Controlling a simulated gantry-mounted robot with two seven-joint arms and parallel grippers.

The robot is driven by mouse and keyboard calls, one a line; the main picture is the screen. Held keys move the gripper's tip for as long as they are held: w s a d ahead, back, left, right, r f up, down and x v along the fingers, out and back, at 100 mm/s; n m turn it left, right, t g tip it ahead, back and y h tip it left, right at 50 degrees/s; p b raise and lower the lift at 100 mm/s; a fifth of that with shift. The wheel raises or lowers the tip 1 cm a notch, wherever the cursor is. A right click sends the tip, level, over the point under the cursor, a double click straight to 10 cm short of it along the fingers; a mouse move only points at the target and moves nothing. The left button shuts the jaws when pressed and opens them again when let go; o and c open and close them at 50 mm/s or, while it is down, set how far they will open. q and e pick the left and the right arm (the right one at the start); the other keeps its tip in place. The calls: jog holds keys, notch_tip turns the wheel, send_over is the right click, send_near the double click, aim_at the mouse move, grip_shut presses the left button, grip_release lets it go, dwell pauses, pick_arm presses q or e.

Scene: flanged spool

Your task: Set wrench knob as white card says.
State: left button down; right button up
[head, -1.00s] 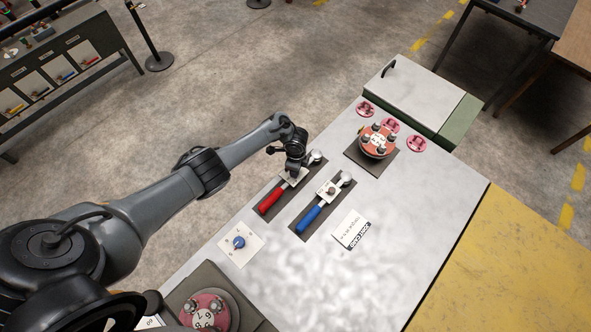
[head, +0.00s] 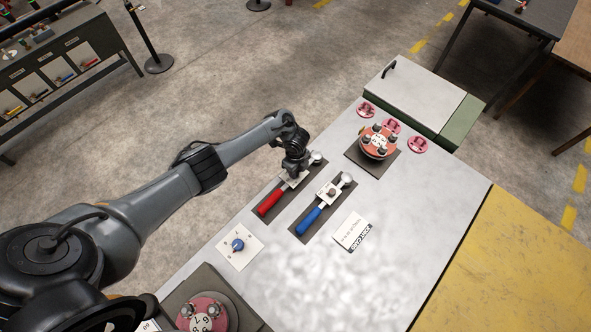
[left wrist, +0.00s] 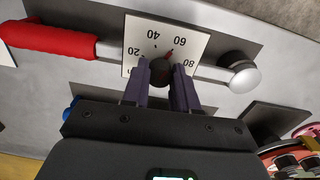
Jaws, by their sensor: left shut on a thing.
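My left gripper (head: 293,176) is over the red-handled wrench (head: 270,201) on the bench. In the left wrist view its two purple fingers (left wrist: 161,92) are shut on the dark round knob (left wrist: 160,70) of that wrench. The knob sits on a white dial plate (left wrist: 138,42) marked 20, 40, 60 and 80. A small red pointer (left wrist: 169,53) shows between 40 and 60. The blue-handled wrench (head: 309,219) lies beside it with its own plate and knob. The white card (head: 351,231) lies right of it; its small writing is unreadable. My right gripper is not in view.
A blue knob on a white plate (head: 222,249) lies at the left bench edge. A red flanged disc (head: 378,142) with bolts stands on a dark pad at the back; another (head: 204,313) is in front. The bench right of the card is clear.

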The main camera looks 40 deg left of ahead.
pick_arm(q)
jog(key=c, duration=0.9)
grip_release()
jog(key=shift+o, duration=0.2)
notch_tip(320, 180, up, 11)
jog(key=p, duration=0.2)
jog(key=shift+p, duration=0.35)
jog(key=shift+f, duration=0.1)
